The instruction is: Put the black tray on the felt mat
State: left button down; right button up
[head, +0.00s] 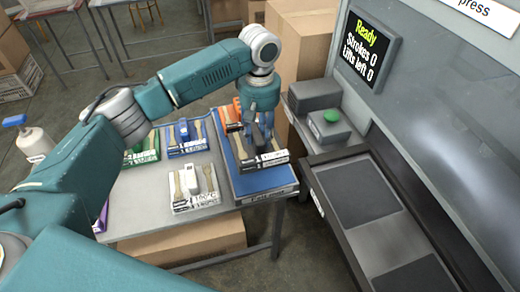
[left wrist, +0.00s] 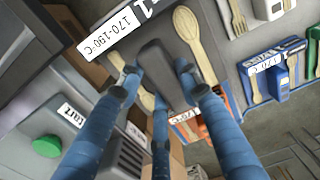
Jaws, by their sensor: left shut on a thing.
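The black tray (head: 262,160), with a white label, a dark central block and wooden spoons, is under my left gripper (head: 257,143). In the left wrist view, the gripper's fingers (left wrist: 165,95) are shut around its dark block (left wrist: 158,68); a spoon (left wrist: 195,42) and the 170-190°C label (left wrist: 112,32) show beside it. In the head view the tray is over the blue surface (head: 262,186) at the table's right end; I cannot tell whether it touches. A dark grey square mat (head: 360,191) lies bare on the press bench to the right. My right gripper is not in view.
Green (head: 142,152), blue (head: 186,138), white (head: 195,189) and orange (head: 229,116) trays stand on the table. The press has a green button (head: 331,117) and a screen (head: 367,48) reading Ready. A second dark square (head: 413,278) lies at the bench's front.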

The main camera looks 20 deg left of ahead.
aim_at(260, 134)
pick_arm(q)
notch_tip(260, 134, down, 3)
jog(key=shift+f, duration=2.2)
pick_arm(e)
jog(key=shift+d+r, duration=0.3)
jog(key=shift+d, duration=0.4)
pick_arm(q)
jog(key=shift+p, duration=0.3)
jog(key=c, duration=1.2)
grip_release()
jog(key=shift+f, duration=0.15)
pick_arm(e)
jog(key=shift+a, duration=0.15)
pick_arm(q)
notch_tip(260, 134, up, 11)
jog(key=shift+d+f+b, duration=0.1)
jog(key=shift+b, duration=0.65)
jog(key=shift+r, duration=0.8)
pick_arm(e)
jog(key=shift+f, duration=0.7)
